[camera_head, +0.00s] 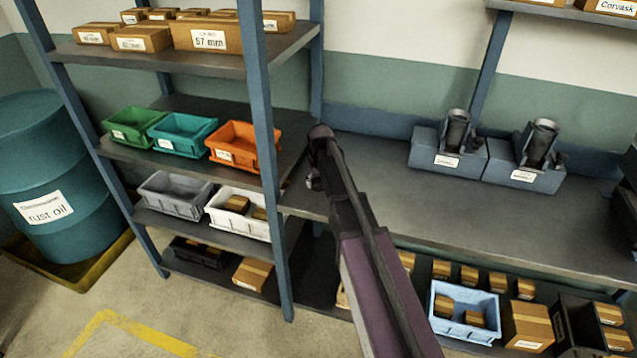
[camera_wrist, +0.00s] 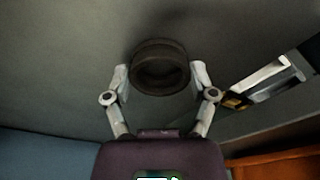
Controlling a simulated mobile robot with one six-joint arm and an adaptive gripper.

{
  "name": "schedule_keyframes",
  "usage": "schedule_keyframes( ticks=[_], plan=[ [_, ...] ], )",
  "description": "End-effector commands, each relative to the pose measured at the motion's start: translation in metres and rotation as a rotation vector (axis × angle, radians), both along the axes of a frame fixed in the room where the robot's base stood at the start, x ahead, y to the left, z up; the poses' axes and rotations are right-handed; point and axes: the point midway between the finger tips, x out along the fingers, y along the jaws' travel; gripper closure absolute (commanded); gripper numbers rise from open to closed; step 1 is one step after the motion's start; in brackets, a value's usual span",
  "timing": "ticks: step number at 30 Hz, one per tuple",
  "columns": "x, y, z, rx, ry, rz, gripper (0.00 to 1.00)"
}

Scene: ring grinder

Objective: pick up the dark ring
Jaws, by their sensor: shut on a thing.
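The dark ring (camera_wrist: 159,47) is in the wrist view, upper middle, with its round opening towards the camera. My gripper (camera_wrist: 160,76) has one pale finger on each side of the ring, closed against its outer wall. A grey surface lies behind the ring; I cannot tell whether the ring touches it. In the head view my gripper (camera_head: 314,183) is small, beside the shelf's right post at the left end of the workbench. The ring cannot be made out there, as my arm hides much of that spot.
The grey workbench (camera_head: 390,190) is clear in its middle. Two blue-grey fixtures (camera_head: 445,162) stand at its back. The shelf at left holds an orange bin (camera_head: 243,158), a teal bin (camera_head: 180,143), a green bin (camera_head: 128,133) and boxes. A rust oil drum (camera_head: 50,170) stands at far left.

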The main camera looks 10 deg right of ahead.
Motion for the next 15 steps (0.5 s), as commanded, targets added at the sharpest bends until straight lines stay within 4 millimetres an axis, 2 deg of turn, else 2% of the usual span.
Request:
schedule_keyframes(
  ticks=[15],
  plan=[
    [0.0, 0.0, 0.035, 0.0, 0.0, 0.0, 0.8]
  ],
)
